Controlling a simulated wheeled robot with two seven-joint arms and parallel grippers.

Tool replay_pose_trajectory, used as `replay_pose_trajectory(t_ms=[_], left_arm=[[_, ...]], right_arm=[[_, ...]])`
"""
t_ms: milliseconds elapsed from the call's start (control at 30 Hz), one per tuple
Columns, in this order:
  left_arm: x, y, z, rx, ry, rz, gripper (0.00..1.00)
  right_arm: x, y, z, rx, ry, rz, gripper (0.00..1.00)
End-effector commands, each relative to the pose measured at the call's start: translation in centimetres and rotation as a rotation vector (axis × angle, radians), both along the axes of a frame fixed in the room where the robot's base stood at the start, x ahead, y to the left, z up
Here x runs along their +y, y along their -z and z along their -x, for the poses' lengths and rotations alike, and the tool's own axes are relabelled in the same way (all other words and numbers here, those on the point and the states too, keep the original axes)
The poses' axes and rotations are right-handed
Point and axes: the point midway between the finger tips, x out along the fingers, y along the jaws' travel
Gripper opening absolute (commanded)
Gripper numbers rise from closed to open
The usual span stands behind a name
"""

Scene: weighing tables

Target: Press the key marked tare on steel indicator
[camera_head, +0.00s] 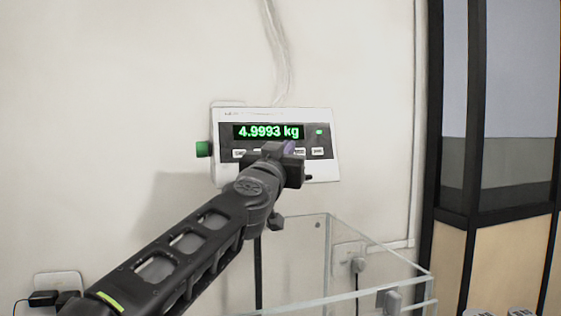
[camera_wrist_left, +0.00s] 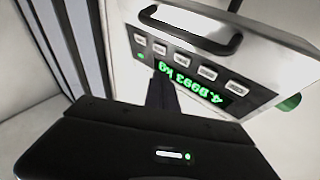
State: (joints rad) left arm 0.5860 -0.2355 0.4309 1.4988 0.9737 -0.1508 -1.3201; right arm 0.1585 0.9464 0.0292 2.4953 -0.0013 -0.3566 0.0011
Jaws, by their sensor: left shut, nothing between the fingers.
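The steel indicator (camera_head: 222,172) is on the wall, its green display (camera_head: 268,132) reading 4.9993 kg. A row of several small white keys runs under the display; an end key (camera_head: 239,153) shows at the left. The key labels are too small to read, so I cannot tell which is tare. My left gripper (camera_head: 285,150) is shut and empty in front of the key row, hiding its middle keys. In the left wrist view the indicator (camera_wrist_left: 118,28) appears upside down, and the dark fingertips (camera_wrist_left: 161,72) lie close to the keys. I cannot tell whether they touch.
A green knob (camera_head: 203,149) sticks out at the indicator's left side. A clear glass-walled box (camera_head: 295,265) stands below. A wall socket (camera_head: 348,257) is behind it, and a dark-framed partition (camera_head: 450,120) is at the right.

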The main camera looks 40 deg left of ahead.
Motion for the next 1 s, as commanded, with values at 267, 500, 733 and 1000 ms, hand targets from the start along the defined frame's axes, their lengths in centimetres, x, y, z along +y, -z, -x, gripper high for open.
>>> replay_pose_trajectory(t_ms=[267, 500, 733, 1000], left_arm=[[1.7, 0.6, -1.2, 0.001, 0.000, 0.001, 0.00], [1.9, 0.6, -1.3, 0.000, 0.000, 0.001, 0.00], [1.9, 0.6, -1.3, 0.000, 0.000, 0.000, 0.00], [1.9, 0.6, -1.3, 0.000, 0.000, 0.000, 0.00]], right_arm=[[0.0, 0.4, 0.0, -0.001, 0.000, 0.000, 0.36], [0.0, 0.4, 0.0, -0.001, 0.000, 0.000, 0.36], [0.0, 0.4, 0.0, -0.001, 0.000, 0.000, 0.36], [0.0, 0.4, 0.0, -0.001, 0.000, 0.000, 0.36]])
